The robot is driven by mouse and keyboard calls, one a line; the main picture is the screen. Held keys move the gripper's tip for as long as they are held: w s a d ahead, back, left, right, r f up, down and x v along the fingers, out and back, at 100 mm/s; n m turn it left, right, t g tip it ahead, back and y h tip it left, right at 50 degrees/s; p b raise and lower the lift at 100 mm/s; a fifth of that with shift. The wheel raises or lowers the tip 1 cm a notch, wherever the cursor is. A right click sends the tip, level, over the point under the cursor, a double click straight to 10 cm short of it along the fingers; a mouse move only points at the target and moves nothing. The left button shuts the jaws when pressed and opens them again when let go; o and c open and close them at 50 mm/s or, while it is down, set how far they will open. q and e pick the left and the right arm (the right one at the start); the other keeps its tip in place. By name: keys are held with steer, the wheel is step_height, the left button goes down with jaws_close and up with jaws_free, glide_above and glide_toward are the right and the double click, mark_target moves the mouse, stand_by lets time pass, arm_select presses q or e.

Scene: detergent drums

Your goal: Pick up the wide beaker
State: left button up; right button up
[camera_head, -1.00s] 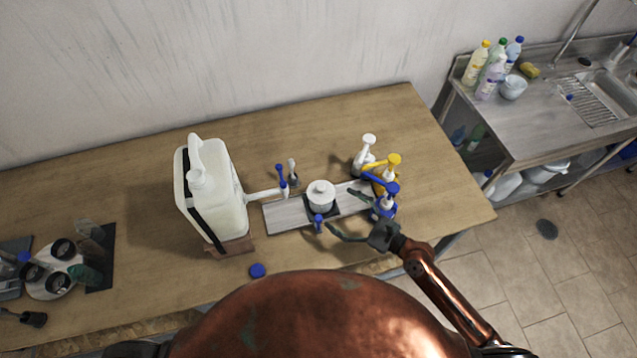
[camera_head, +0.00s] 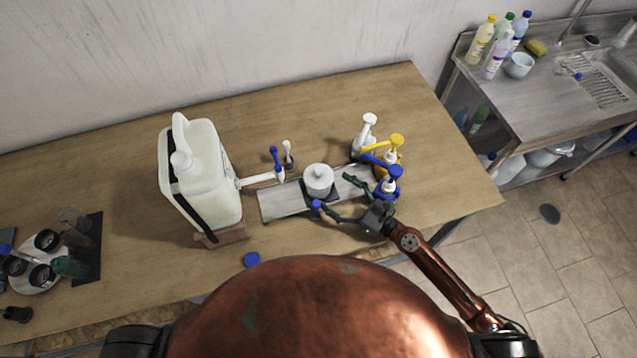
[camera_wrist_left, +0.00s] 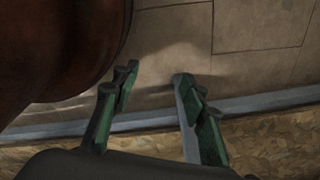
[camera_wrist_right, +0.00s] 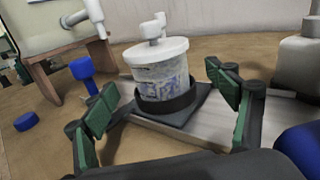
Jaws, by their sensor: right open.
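The wide beaker (camera_head: 318,183) stands upright on a dark square pad on a grey board, right of the big white canister. In the right wrist view the beaker (camera_wrist_right: 160,78) is a clear, marked vessel with a white lid and knob and a dark ring around its base. My right gripper (camera_head: 334,194) is open and empty at the beaker's near right side. In its wrist view the green-padded fingers spread to either side of the beaker, with no clear contact. My left gripper (camera_wrist_left: 158,92) is open and empty; only its own wrist view shows it, with floor behind.
The white canister (camera_head: 202,170) stands on a wooden stand, its spout pointing at the board (camera_head: 284,201). Blue, yellow and white pump bottles (camera_head: 388,187) crowd close to the right gripper. A blue cap (camera_head: 251,260) lies in front.

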mark_target(321, 172)
steer(key=p+x, duration=0.1)
steer(key=x, duration=0.4)
steer(key=shift+a+r+p, duration=0.1)
steer(key=shift+p, duration=0.2)
steer(key=shift+w+a, duration=0.25)
steer(key=shift+a, duration=0.1)
arm_select(q)
steer(key=shift+s+r, duration=0.85)
arm_select(e)
steer(key=shift+c, duration=0.6)
steer(key=c, duration=0.5)
arm_select(q)
steer(key=shift+w, duration=0.35)
arm_select(e)
steer(key=c, duration=0.8)
steer(key=shift+c, duration=0.2)
arm_select(q)
step_height(321, 172, up, 7)
steer(key=p, duration=0.7)
steer(key=shift+w+r, duration=0.15)
steer(key=shift+w, duration=0.25)
arm_select(e)
step_height(321, 172, up, 10)
